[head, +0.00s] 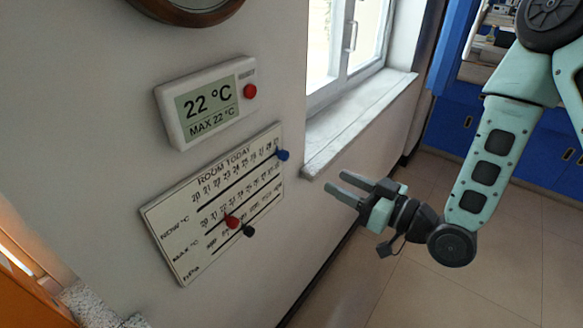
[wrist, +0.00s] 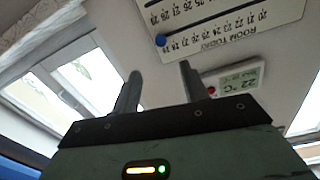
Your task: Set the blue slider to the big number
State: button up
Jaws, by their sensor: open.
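The white board (head: 180,215) titled ROOM TODAY hangs on the wall with several slider rows; it also shows upside down in the wrist view (wrist: 235,30). The blue slider (head: 283,155) sits at the right, high-number end of the top row, NOW °C; it also shows in the wrist view (wrist: 161,40). The display (head: 208,103) above reads a big 22 °C, with a smaller MAX 22 °C below. My gripper (head: 333,181) is open and empty, right of the board and apart from the blue slider. Its two fingers also show in the wrist view (wrist: 160,72).
A red slider (head: 232,221) and a dark slider (head: 248,230) sit on lower rows of the board. A red button (head: 250,91) is on the display. A window sill (head: 360,120) juts out above my gripper. Open floor (head: 400,290) lies below.

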aim_at(287, 157)
jog(key=x, duration=1.2)
jog(key=shift+a+r+b, duration=0.15)
jog(key=shift+a+b, duration=0.1)
jog(key=shift+b, duration=0.05)
jog(key=shift+w+a, duration=0.45)
